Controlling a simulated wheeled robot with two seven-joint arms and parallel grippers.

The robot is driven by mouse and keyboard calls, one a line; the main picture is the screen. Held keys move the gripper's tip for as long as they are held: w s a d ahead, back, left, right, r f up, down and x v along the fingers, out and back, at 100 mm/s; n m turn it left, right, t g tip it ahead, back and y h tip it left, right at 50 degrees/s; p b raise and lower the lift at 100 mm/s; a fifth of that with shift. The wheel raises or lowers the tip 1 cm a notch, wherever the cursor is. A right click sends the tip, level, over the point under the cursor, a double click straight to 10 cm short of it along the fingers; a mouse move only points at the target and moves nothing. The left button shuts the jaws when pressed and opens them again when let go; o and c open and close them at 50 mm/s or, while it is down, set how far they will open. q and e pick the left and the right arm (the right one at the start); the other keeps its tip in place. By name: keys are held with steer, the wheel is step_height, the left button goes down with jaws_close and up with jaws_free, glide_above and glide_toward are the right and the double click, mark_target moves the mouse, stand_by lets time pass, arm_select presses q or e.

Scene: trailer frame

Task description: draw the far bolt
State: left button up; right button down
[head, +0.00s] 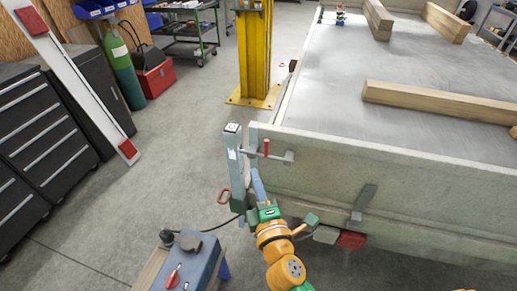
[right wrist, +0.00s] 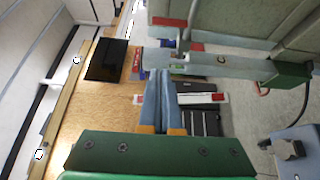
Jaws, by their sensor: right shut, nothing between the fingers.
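A bolt with an upright red handle (head: 266,147) sits on a grey bracket near the top left corner of the trailer's pale side panel (head: 400,180). A red handle also shows near the top of the right wrist view (right wrist: 170,21). The grey corner post (head: 236,165) stands left of the bolt. My right gripper (head: 257,174) is just below the bolt, in front of the panel and right of the post. Its blue fingers (right wrist: 159,76) are together and empty, apart from the red handle. My left gripper is not in view.
A grey latch (head: 363,202) hangs on the panel to the right. A blue-topped stand (head: 190,262) with a red screwdriver is at bottom left. Timber beams (head: 435,101) lie on the trailer bed. A yellow column (head: 255,55) stands behind. The floor at left is open.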

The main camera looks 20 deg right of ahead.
mark_target(247, 153)
steer(key=w, duration=0.9)
steer(key=shift+w+d+f+p, duration=0.1)
steer(key=shift+w+d+p, duration=0.1)
steer(key=shift+w+p, duration=0.15)
steer(key=d+p, duration=0.1)
steer(key=d, duration=0.1)
steer(key=s+d, duration=0.1)
steer(key=shift+d+p, duration=0.35)
steer(key=shift+p, duration=0.05)
steer(key=shift+w, duration=0.1)
